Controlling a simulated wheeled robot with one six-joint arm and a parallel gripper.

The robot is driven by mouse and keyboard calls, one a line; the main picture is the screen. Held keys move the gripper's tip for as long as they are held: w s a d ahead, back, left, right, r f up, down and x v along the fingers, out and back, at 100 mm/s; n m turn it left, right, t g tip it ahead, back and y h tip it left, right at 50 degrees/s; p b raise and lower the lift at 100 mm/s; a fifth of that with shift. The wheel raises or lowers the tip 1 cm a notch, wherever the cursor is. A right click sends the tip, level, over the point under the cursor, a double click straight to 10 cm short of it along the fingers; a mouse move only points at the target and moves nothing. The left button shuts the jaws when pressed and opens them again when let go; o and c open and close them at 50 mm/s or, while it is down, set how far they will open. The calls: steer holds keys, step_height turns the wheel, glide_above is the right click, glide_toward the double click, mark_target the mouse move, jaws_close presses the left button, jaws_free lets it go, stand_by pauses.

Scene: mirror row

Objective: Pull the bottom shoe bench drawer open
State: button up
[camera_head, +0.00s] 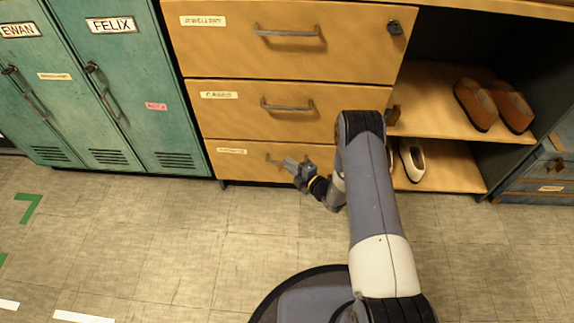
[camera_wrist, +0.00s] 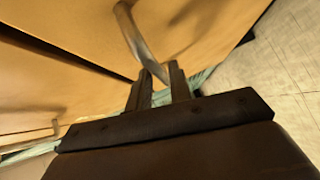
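The bottom drawer (camera_head: 235,167) is the lowest of three stacked wooden drawers. Its front looks flush with the drawers above, and it carries a small label. Its metal bar handle (camera_head: 277,160) is partly hidden by my gripper. My gripper (camera_head: 293,168) is at the right part of this handle. In the wrist view, the handle (camera_wrist: 139,38) runs down to the fingertips, its lower end showing between them. The two fingers of my gripper (camera_wrist: 161,72) stand apart with a gap. I cannot tell whether either finger touches the bar.
The middle drawer (camera_head: 240,114) and top drawer (camera_head: 230,45) above are shut. Open shelves with brown shoes (camera_head: 478,105) and a pale shoe (camera_head: 412,160) are right of my arm. Green lockers (camera_head: 130,125) stand at left. The tiled floor (camera_head: 170,230) in front is clear.

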steer(key=shift+x, duration=1.15)
jaws_close()
